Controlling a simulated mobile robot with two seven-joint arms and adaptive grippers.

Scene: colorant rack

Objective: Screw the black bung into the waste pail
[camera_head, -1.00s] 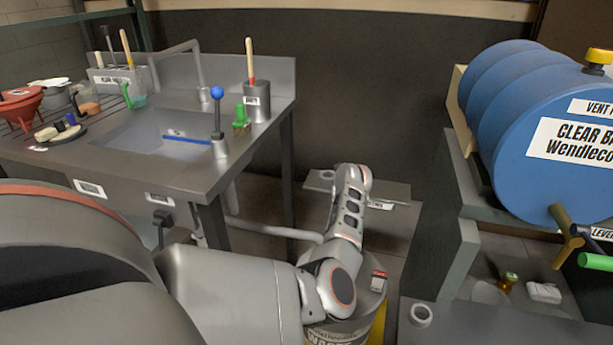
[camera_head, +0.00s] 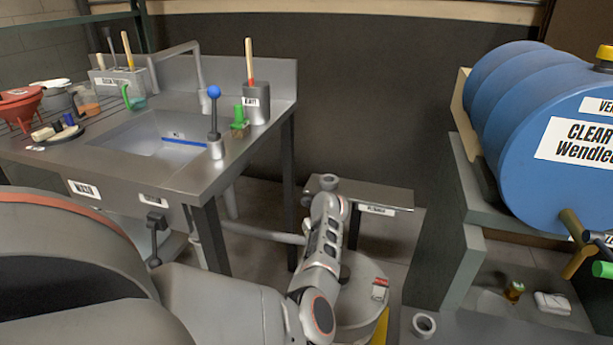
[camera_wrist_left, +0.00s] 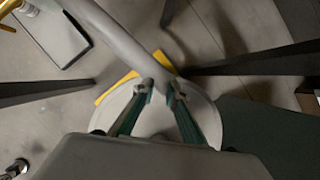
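The waste pail (camera_head: 358,318) is a pale round drum with a grey top and a yellow patch, standing on the floor beyond my left arm. Its round top (camera_wrist_left: 205,112) also shows under my left gripper in the left wrist view. My left gripper (camera_wrist_left: 162,88) has two teal-lined fingers over the pail top, their tips apart with the pale top visible between them. In the head view my forearm hides this gripper. A small dark round shape (camera_head: 345,272) shows on the pail top beside my arm; I cannot tell whether it is the black bung. My right gripper is out of view.
A steel sink bench (camera_head: 190,180) stands at left, a low labelled shelf (camera_head: 385,197) behind the pail, and a blue drum (camera_head: 520,185) on a stand at right. A grey pipe (camera_wrist_left: 115,40) crosses just beyond the fingers in the wrist view.

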